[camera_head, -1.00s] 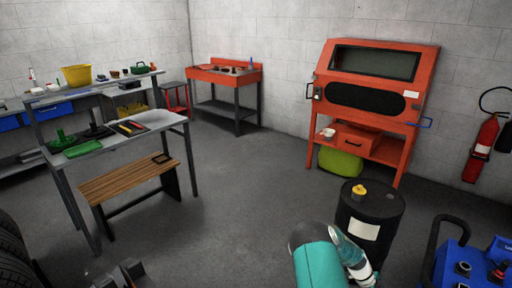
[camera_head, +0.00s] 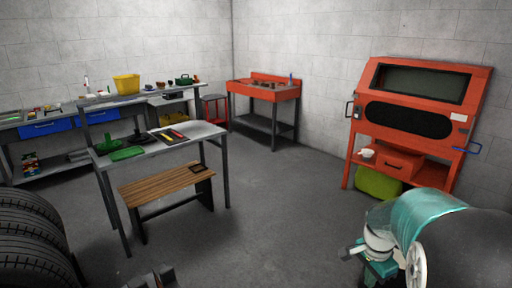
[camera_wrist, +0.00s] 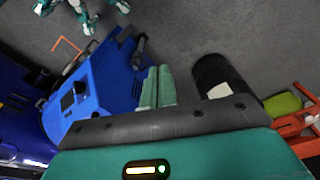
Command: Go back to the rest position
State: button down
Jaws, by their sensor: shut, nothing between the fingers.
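My gripper (camera_wrist: 157,88) shows in the wrist view with its two pale green fingers side by side and shut, nothing between them. It hangs over the grey floor, between a blue machine on the left and a black drum (camera_wrist: 213,75) on the right. In the head view my teal and grey arm is folded at the lower right; I cannot make out the fingertips there.
The blue machine (camera_wrist: 100,85) is close to my gripper in the wrist view. An orange cabinet (camera_head: 437,77), a workbench (camera_head: 205,130), a wooden bench (camera_head: 165,183), an orange sink table (camera_head: 265,92) and tyres (camera_head: 35,240) surround clear floor.

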jog(key=s+a+r+n+t+y, duration=0.1)
jog(key=s+a+r+n+t, duration=0.4)
jog(key=s+a+r+n, duration=0.9)
jog(key=s+a, duration=0.1)
jog(key=s, duration=0.2)
jog(key=shift+s+a+r, duration=0.15)
jog(key=shift+s+r, duration=0.25)
jog(key=shift+s, duration=0.1)
